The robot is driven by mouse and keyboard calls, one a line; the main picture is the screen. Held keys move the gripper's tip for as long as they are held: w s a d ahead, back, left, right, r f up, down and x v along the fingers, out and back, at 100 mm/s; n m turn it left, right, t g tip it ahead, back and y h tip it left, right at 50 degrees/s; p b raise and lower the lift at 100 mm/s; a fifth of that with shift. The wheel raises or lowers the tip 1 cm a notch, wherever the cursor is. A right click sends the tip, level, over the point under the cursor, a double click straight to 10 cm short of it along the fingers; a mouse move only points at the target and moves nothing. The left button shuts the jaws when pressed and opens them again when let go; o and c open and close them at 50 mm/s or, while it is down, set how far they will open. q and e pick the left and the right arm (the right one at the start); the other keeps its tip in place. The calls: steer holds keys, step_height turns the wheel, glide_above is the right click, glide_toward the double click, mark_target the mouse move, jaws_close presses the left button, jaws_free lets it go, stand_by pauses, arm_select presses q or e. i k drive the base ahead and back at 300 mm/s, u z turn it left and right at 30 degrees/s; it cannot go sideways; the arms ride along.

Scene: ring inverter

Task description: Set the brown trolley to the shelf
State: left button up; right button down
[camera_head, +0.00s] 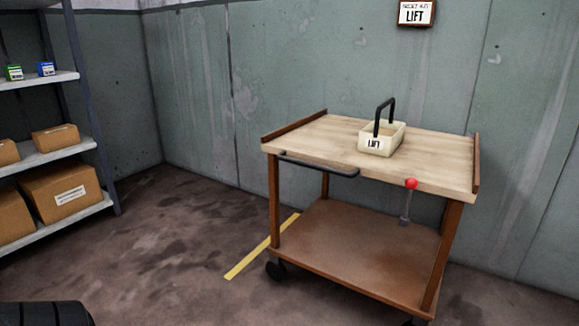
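The brown trolley (345,266) stands right of centre, close to the back wall. It has a pale wood top, a brown lower deck, dark wheels, and a black handle bar (318,168) along its front edge. A lever with a red knob (411,184) sits below the front edge of the top. A cream box (377,147) with a black loop handle and a LIFT label stands on the top. The shelf (50,155) is at the left, with floor between it and the trolley. Neither of my grippers is in view.
Cardboard boxes (62,192) and small green and blue packets (46,69) sit on the shelf. A yellow line (262,247) runs on the floor left of the trolley. A LIFT sign (416,13) hangs on the wall. A dark ribbed round thing (45,314) shows at the bottom left.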

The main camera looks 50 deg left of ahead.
mark_target(365, 251)
steer(key=u, duration=0.75)
steer(key=i, duration=0.7)
steer(key=u, duration=0.4)
steer(key=i, duration=0.85)
steer(key=z, duration=0.45)
